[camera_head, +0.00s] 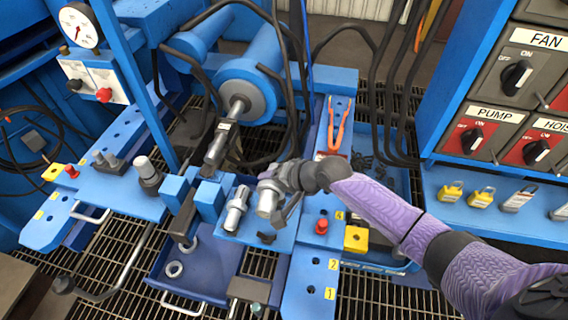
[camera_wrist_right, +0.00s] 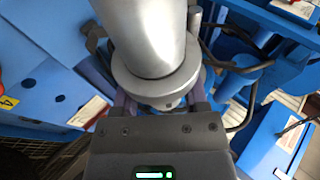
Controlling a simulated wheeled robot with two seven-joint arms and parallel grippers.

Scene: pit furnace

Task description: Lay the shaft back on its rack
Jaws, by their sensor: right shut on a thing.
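The shaft (camera_wrist_right: 155,35), a smooth grey metal cylinder with a wide round collar, stands between the two fingers of my right gripper (camera_wrist_right: 160,102) in the right wrist view. The fingers close on it at the collar. In the head view my right gripper (camera_head: 278,183) is over the blue plate, with the silver shaft (camera_head: 267,203) just below it; its lower end is partly hidden. I cannot tell for certain which blue support is the rack. My left gripper is not in view.
Blue blocks (camera_head: 209,200) and a hydraulic rod (camera_head: 217,145) stand to the left. A red knob (camera_head: 321,227) and a yellow block (camera_head: 356,239) are right of the shaft. Orange-handled pliers (camera_head: 338,125) lie behind. A switch panel (camera_head: 510,90) stands at right.

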